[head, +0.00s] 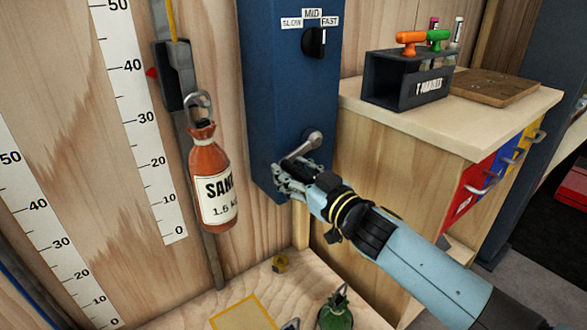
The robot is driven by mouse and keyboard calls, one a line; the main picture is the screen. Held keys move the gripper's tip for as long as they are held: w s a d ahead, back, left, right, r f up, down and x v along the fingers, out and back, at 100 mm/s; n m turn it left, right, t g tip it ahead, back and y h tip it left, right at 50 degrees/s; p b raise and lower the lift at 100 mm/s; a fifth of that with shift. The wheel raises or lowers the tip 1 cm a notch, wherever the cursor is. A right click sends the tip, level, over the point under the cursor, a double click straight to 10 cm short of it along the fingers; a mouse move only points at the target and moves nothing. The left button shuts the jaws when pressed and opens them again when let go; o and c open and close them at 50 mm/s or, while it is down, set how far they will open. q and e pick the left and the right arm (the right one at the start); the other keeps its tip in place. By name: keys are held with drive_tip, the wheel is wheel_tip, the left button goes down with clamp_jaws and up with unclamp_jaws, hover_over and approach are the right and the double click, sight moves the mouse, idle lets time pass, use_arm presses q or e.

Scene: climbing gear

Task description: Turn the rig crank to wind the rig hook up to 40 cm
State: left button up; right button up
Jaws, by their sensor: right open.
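The rig crank (301,149) is a grey metal arm with a round end, on the front of the blue rig post (285,95). My right gripper (284,181) is open at the lower left end of the crank; I cannot tell whether its fingers touch it. The rig hook (200,103) is a metal loop below a dark slider (175,75) on a vertical rail. An orange sand bag (207,158) hangs from the hook. A red pointer (152,72) beside the slider stands close to the 40 mark of the white scale (138,110). My left gripper is out of view.
A SLOW, MID, FAST knob (314,42) is above the crank. A wooden cabinet (400,165) at the right bears a dark rack (408,82) with orange and green tools. A green bag (335,312) and a yellow-outlined square (243,315) are on the wooden base below.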

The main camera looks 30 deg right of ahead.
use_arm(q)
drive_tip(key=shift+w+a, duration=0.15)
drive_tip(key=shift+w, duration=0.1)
use_arm(e)
drive_tip(key=shift+w, duration=0.1)
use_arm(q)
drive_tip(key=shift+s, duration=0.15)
use_arm(e)
clamp_jaws()
drive_tip(key=r+m+p, duration=0.2)
drive_tip(key=p, duration=0.2)
drive_tip(key=shift+a, duration=0.2)
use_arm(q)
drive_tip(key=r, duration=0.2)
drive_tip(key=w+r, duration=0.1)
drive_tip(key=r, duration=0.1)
use_arm(e)
drive_tip(key=shift+f, duration=0.1)
unclamp_jaws()
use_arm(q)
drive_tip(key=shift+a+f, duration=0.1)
